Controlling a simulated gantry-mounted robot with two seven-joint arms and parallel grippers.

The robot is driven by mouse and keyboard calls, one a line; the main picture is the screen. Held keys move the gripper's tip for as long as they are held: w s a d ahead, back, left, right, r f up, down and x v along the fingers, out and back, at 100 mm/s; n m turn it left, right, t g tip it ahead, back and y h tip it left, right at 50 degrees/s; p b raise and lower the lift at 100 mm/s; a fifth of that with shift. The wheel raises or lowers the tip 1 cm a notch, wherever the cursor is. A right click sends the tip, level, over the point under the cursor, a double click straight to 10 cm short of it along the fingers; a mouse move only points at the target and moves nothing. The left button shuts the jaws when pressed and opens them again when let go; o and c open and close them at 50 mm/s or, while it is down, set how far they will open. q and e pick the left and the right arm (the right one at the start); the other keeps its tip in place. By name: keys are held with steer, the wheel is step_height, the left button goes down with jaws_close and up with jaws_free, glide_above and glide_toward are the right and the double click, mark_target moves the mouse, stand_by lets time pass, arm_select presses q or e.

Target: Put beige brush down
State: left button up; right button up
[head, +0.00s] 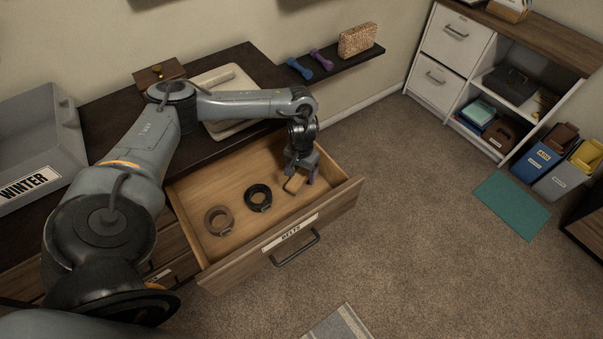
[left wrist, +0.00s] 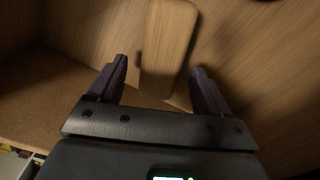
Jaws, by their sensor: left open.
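The beige brush (head: 294,183) lies in the open drawer labelled BELTS (head: 240,165), toward its right end. In the left wrist view the brush (left wrist: 168,45) shows as a pale wooden block with rounded corners. My left gripper (head: 299,182) is inside the drawer over the brush. Its two fingers (left wrist: 157,88) are apart, one on each side of the brush's near end, with gaps visible between fingers and brush. The brush's underside is hidden. My right gripper is not in view.
A brown coiled belt (head: 219,220) and a black coiled belt (head: 258,197) lie in the drawer left of the brush. The drawer's front wall (head: 290,235) and right side are close to the gripper. The drawer floor between is bare.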

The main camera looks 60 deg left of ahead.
mark_target(301, 174)
arm_select(q)
step_height(301, 174, up, 8)
steer(key=p, duration=0.3)
steer(key=shift+r+p, duration=0.35)
steer(key=shift+r, duration=0.4)
